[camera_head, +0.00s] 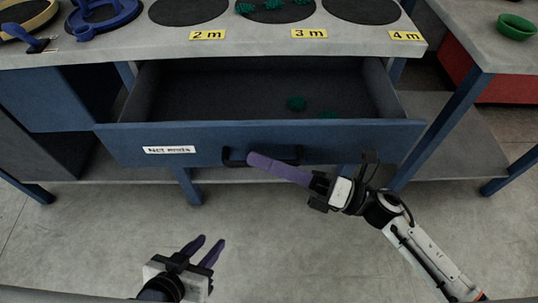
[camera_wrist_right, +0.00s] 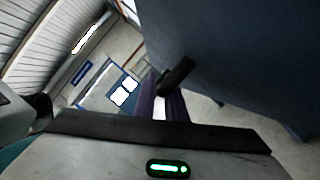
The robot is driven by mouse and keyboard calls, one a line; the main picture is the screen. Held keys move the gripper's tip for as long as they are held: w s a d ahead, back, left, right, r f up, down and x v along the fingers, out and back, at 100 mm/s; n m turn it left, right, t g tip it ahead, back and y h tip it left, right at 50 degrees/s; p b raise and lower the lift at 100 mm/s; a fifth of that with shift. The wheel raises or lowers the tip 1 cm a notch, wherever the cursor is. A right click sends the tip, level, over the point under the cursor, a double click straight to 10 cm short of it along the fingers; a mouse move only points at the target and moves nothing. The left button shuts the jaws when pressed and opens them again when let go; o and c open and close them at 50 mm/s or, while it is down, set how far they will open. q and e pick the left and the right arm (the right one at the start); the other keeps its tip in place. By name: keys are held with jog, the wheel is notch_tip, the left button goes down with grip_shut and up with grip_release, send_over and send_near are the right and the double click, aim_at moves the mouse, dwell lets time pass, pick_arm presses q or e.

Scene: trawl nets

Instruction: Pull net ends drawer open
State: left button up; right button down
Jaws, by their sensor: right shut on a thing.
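The blue net ends drawer (camera_head: 330,143) stands pulled out from under the workbench, with a white "Net ends" label (camera_head: 169,150) on its front. Its black handle (camera_head: 236,160) is at the middle of the front. My right gripper (camera_head: 262,162) is shut on the handle, its purple fingers covering part of it. In the right wrist view the black handle (camera_wrist_right: 177,74) shows beside the purple fingers. Inside the drawer lie a green net piece (camera_head: 296,103) and another at the front wall. My left gripper (camera_head: 212,248) is open and empty, low in front of the drawer.
The workbench top (camera_head: 270,35) has dark round spots labelled 2 m, 3 m and 4 m, with green net pieces on the 3 m spot. A green bowl (camera_head: 516,26) stands on the right table. The floor before the drawer is clear.

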jog(key=c, duration=2.1)
grip_release()
jog(key=shift+d, duration=0.1)
jog(key=v, duration=1)
jog(key=shift+s+d+b, duration=0.1)
jog(key=shift+b, duration=0.2)
